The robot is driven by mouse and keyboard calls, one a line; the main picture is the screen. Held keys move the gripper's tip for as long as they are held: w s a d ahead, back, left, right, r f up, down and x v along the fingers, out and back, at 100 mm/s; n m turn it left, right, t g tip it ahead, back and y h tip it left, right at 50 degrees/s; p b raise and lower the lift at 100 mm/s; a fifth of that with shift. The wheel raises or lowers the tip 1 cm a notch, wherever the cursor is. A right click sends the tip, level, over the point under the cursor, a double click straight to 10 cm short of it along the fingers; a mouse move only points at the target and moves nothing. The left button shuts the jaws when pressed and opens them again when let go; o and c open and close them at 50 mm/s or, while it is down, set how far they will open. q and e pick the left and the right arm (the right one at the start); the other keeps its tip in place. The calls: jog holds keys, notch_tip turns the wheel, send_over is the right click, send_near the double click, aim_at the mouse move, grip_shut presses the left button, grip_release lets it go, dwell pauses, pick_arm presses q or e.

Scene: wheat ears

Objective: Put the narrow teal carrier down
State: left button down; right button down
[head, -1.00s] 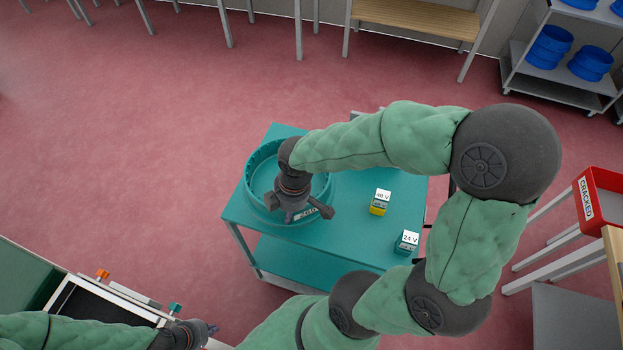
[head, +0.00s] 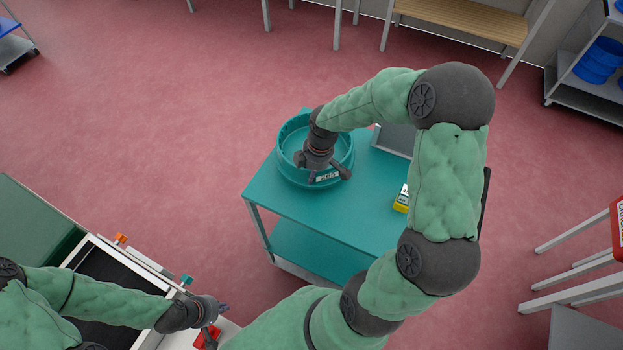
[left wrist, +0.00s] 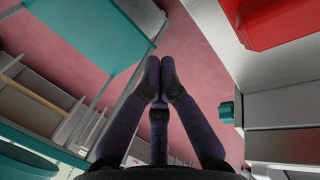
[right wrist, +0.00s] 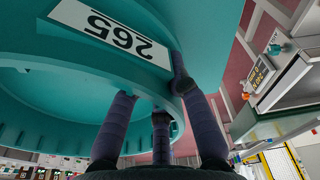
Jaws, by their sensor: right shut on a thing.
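The narrow teal carrier (head: 287,165) is a round, open ring with a white number label on its outer wall. It is at the far left end of the teal table (head: 300,205); I cannot tell whether it touches the top. My right gripper (head: 322,172) is shut on the labelled side of its rim. In the right wrist view the carrier (right wrist: 195,40) fills the upper left, its label reading 265 upside down, with the fingers at the wall. My left gripper (head: 222,307) is shut and empty at lower left; its fingertips meet in the left wrist view (left wrist: 160,64).
A yellow labelled block (head: 401,199) and a grey tray (head: 393,139) are on the table, partly behind my right arm. A red object (head: 207,337) lies by my left gripper, near a dark open bay (head: 115,270). The table's front middle is clear.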

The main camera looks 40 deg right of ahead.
jog(key=shift+w+d+f+b, duration=0.1)
jog(key=shift+w+f+b, duration=0.1)
jog(key=shift+f, duration=0.7)
jog(key=shift+w+d+f+b, duration=0.1)
jog(key=shift+f+b, duration=0.1)
jog(key=shift+f, duration=0.8)
jog(key=c, duration=1.2)
grip_release()
jog(key=shift+s+f, duration=0.1)
jog(key=shift+r, duration=0.35)
jog(key=r+p, duration=0.1)
jog(key=r, duration=0.2)
jog(key=s+r, duration=0.1)
jog(key=r, duration=0.3)
jog(key=d+r+p, duration=0.1)
jog(key=r, duration=0.3)
jog(key=shift+s+d+r+p, duration=0.1)
jog(key=shift+s+r+p, duration=0.05)
jog(key=shift+r+p, duration=0.15)
